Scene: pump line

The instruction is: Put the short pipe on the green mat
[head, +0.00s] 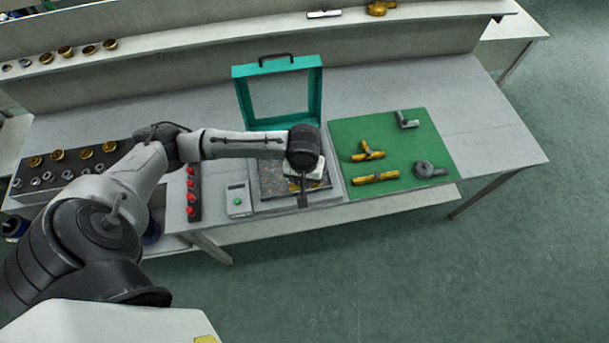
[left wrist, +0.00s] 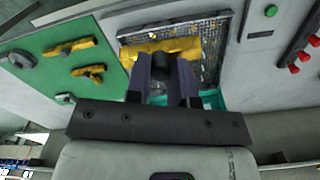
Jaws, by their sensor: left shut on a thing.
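My left gripper (head: 303,188) is over the dark tray (head: 268,184) in front of the teal frame. In the left wrist view my left gripper (left wrist: 163,72) is shut on a brass pipe piece, the short pipe (left wrist: 183,45), held crosswise between the fingers. In the head view the arm mostly hides this piece. I cannot tell how far it is above the tray. The green mat (head: 350,133) lies to the right of the tray. It bears a brass tee (head: 368,153), a brass pipe (head: 376,177), a grey elbow (head: 406,121) and a grey round fitting (head: 430,169). My right gripper is not in view.
The teal frame (head: 239,98) with a handle stands upright behind the tray. A box with a green button (head: 238,203) and a strip of red knobs (head: 192,195) lie to the left. The mat's back left and middle right have bare room.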

